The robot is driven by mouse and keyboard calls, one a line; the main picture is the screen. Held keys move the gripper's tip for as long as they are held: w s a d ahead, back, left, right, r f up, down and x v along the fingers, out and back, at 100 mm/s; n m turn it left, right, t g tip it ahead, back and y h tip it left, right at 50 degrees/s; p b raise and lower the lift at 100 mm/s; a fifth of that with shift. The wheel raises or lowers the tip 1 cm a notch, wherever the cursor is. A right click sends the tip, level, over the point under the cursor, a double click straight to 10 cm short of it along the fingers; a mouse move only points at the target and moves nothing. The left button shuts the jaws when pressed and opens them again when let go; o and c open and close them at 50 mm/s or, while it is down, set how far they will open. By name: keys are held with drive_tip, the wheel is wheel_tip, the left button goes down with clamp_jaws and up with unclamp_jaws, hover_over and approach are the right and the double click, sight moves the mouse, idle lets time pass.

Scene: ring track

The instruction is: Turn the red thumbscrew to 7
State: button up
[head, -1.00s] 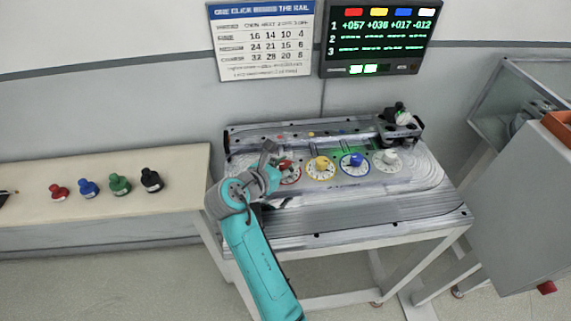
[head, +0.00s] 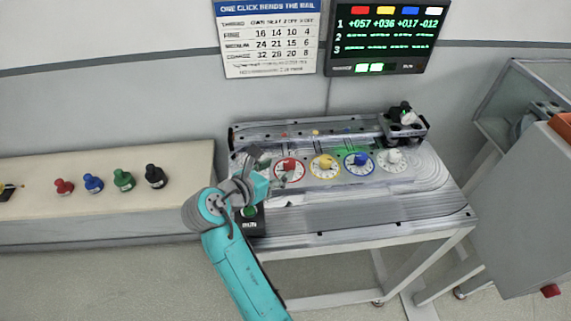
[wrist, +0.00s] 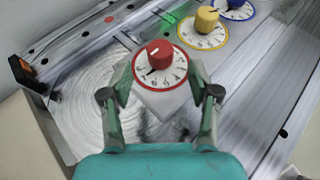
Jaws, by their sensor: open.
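The red thumbscrew (head: 289,164) stands on a white dial with a red ring (wrist: 178,80), leftmost in a row of dials. In the wrist view the red thumbscrew (wrist: 160,54) is upright with a pale mark on its top. The dial's figures are too small to read surely. My gripper (wrist: 160,78) is open, with one finger on each side of the red dial in the picture and nothing between them touching the knob. In the head view my gripper (head: 264,163) is just left of the red dial, apart from the thumbscrew.
Yellow (head: 323,161), blue (head: 359,159) and white (head: 394,156) knobs continue the row to the right. A black box with a green button (head: 249,212) sits near my arm. A black fixture (head: 403,120) stands back right. A screen (head: 383,35) shows +057 under red.

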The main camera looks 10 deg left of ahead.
drive_tip(key=shift+v, duration=2.7)
